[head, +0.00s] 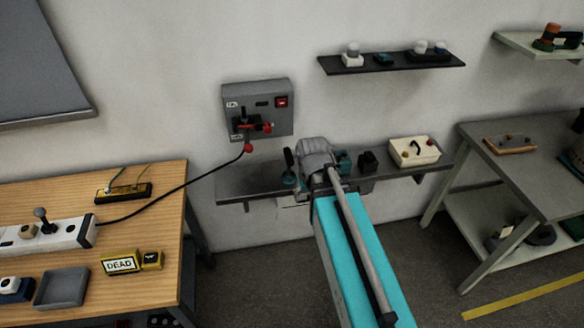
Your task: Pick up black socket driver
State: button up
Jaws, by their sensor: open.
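I cannot clearly pick out a black socket driver. A small item with an upright black handle and a teal base (289,178) stands on the long dark wall shelf (240,186), just left of my arm's end. A small black block (369,162) sits on the same shelf, right of my arm. My arm reaches from the bottom toward this shelf. My gripper (314,158) is at its far end, open, with its fingertips largely hidden. I see nothing held. My arm hides part of the shelf.
A cream box (414,151) and a teal item (344,161) share the shelf. A grey switch box (258,109) hangs above, its black cable running to a wooden bench (150,240) at left. A grey table (520,165) stands right. An upper shelf (391,66) holds small items.

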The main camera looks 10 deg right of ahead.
aim_at(289, 154)
jog(key=w+r+t+p, duration=0.1)
jog(key=w+r+t, duration=0.1)
jog(key=w, duration=0.8)
jog(key=w+a+r+t+p, duration=0.1)
jog(key=w+r+t+p, duration=0.1)
jog(key=w, duration=0.9)
jog(key=shift+w+r, duration=0.25)
jog(key=shift+r, duration=0.05)
jog(key=b+x, duration=0.8)
jog(key=shift+f, duration=0.3)
jog(key=shift+a+b+x, duration=0.2)
jog(key=shift+b+x, duration=2.25)
jog(key=shift+x, duration=0.2)
grip_shut()
